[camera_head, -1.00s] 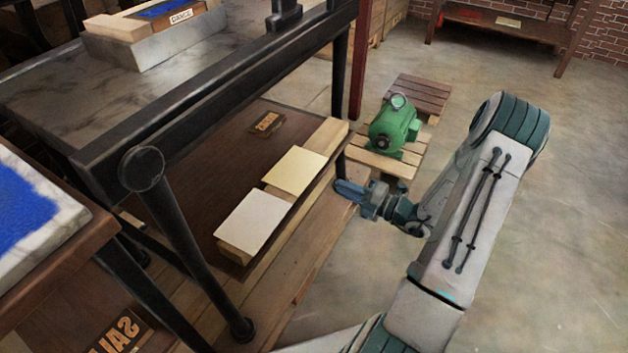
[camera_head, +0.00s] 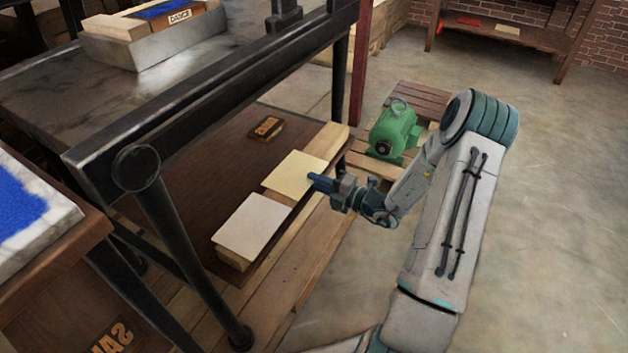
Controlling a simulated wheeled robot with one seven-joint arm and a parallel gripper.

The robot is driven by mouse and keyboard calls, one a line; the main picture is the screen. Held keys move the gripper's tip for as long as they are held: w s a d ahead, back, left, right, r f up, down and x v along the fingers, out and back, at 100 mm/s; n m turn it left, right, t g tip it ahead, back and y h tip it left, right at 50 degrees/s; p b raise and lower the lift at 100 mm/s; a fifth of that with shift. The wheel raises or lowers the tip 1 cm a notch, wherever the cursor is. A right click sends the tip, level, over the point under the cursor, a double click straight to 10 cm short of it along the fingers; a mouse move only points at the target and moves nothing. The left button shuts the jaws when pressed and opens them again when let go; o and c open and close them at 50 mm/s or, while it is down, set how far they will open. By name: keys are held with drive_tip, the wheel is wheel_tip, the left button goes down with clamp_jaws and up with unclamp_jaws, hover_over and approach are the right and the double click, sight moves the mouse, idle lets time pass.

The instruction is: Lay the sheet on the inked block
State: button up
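A cream sheet (camera_head: 295,174) and a white sheet (camera_head: 253,225) lie flat, side by side, on pale wooden supports on the low shelf under the press. A block with a blue inked top (camera_head: 158,9) and a front label reading "DANCE" sits on the press bed at the top left, partly cut off by the frame. My gripper (camera_head: 318,181) is at the right edge of the cream sheet, its fingers pointing left toward it. Whether it touches the sheet and whether the fingers are parted cannot be made out. Neither sheet looks lifted.
The black press frame (camera_head: 215,110) and its legs stand over the shelf on the left. A blue-inked slab (camera_head: 15,205) lies on a table at the left edge. A small dark lettered block (camera_head: 266,128) lies on the shelf. A green motor (camera_head: 393,132) sits on a pallet behind my gripper.

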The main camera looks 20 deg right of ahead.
drive_tip(key=shift+c, duration=0.5)
clamp_jaws()
wheel_tip(320, 180, up, 3)
drive_tip(key=p, duration=0.4)
drive_tip(key=shift+r, duration=0.2)
drive_tip(key=shift+f, duration=0.2)
